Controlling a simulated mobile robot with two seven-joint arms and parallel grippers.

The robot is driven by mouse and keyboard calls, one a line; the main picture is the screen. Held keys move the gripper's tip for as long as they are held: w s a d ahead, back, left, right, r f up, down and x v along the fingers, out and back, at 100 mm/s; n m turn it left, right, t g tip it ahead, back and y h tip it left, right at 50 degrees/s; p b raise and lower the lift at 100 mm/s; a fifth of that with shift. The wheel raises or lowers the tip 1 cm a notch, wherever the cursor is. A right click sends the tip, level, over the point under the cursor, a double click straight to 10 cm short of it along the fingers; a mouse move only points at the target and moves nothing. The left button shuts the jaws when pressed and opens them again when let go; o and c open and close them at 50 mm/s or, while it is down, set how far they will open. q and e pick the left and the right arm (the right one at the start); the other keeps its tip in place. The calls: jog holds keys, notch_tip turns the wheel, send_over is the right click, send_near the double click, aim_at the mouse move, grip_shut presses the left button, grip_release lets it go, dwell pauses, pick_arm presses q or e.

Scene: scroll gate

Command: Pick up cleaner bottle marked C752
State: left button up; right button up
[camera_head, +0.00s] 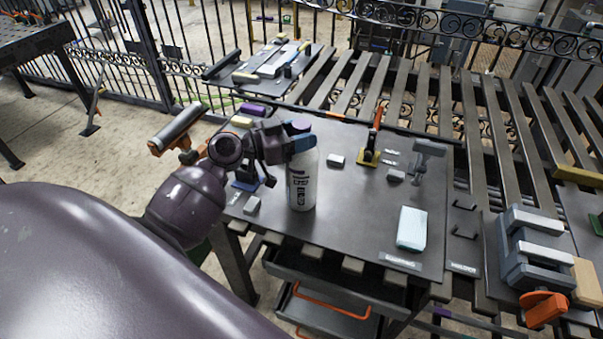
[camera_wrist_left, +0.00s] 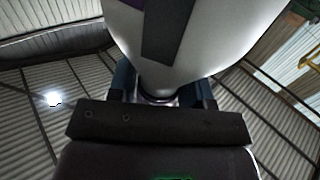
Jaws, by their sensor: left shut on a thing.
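A white cleaner bottle (camera_head: 301,182) with dark lettering and a purple-blue top stands upright at the left part of the dark work table (camera_head: 340,228). I cannot read its marking for certain. My left gripper (camera_head: 298,143) comes in from the left and is shut on the bottle near its neck. In the left wrist view the white bottle body (camera_wrist_left: 185,40) fills the upper middle, and the gripper's fingers (camera_wrist_left: 160,95) sit on both sides of its narrow neck. I cannot tell whether the base touches the table. My right gripper is not in view.
A white-and-teal block (camera_head: 411,228) lies at the table's front right. An orange-handled clamp (camera_head: 372,140) and a grey clamp (camera_head: 426,155) stand at the back. A grey vise (camera_head: 535,250) is at the far right. Slatted racks and an iron fence lie behind.

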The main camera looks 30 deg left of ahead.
pick_arm(q)
grip_shut()
jog(key=shift+r, duration=0.1)
